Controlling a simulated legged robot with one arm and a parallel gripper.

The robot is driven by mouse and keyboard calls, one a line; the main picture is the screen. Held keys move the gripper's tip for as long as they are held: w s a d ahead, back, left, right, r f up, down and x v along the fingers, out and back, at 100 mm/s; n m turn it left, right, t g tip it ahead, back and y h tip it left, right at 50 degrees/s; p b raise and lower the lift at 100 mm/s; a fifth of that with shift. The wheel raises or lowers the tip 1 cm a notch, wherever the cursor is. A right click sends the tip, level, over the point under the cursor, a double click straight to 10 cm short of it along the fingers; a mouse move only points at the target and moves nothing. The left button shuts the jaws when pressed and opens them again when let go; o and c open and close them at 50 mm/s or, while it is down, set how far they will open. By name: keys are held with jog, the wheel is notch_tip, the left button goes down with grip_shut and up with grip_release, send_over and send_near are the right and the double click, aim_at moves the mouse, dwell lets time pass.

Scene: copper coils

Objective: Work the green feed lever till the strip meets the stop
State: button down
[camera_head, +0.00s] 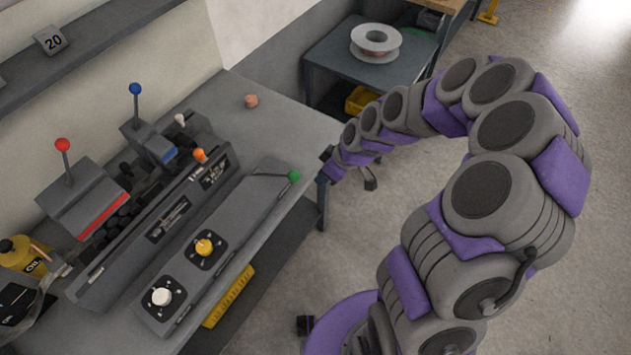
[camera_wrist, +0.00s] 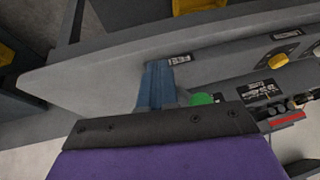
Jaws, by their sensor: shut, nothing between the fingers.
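The green feed lever knob (camera_head: 294,176) sits on a thin arm at the right end of a grey control panel (camera_head: 215,275), on the bench. My gripper (camera_head: 326,156) is just right of the knob in the head view, beyond the bench edge. In the wrist view my blue fingers (camera_wrist: 157,82) are together and empty. The green knob (camera_wrist: 203,99) shows just right of them, partly hidden by my wrist's dark edge. I cannot tell whether they touch. I cannot make out the strip's end or the stop.
Red (camera_head: 62,144), blue (camera_head: 135,88) and orange (camera_head: 199,155) knobs stand on the machine behind the panel. Yellow (camera_head: 204,247) and white (camera_head: 161,296) dials are on the panel. A spool (camera_head: 375,42) rests on a side table. The floor to the right is clear.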

jog(key=s+v, duration=0.1)
jog(key=v, duration=0.5)
jog(key=shift+d+p, duration=0.3)
jog(key=shift+p, duration=0.05)
jog(key=shift+d, duration=0.25)
jog(key=shift+a, duration=0.15)
jog(key=s+d+r+m+g+h, duration=0.1)
jog(key=s+r+m, duration=0.2)
jog(key=s, duration=0.6)
jog(key=s+d+r+m+g+h, duration=0.1)
jog(key=s+r+m, duration=0.3)
jog(key=s, duration=0.6)
jog(key=s+d+r+m+g+h, duration=0.1)
jog(key=s+d+r+m+h, duration=0.1)
jog(key=s+r, duration=0.5)
jog(key=shift+s+m+h, duration=0.5)
jog(key=shift+s+m, duration=0.4)
jog(key=shift+s, duration=0.3)
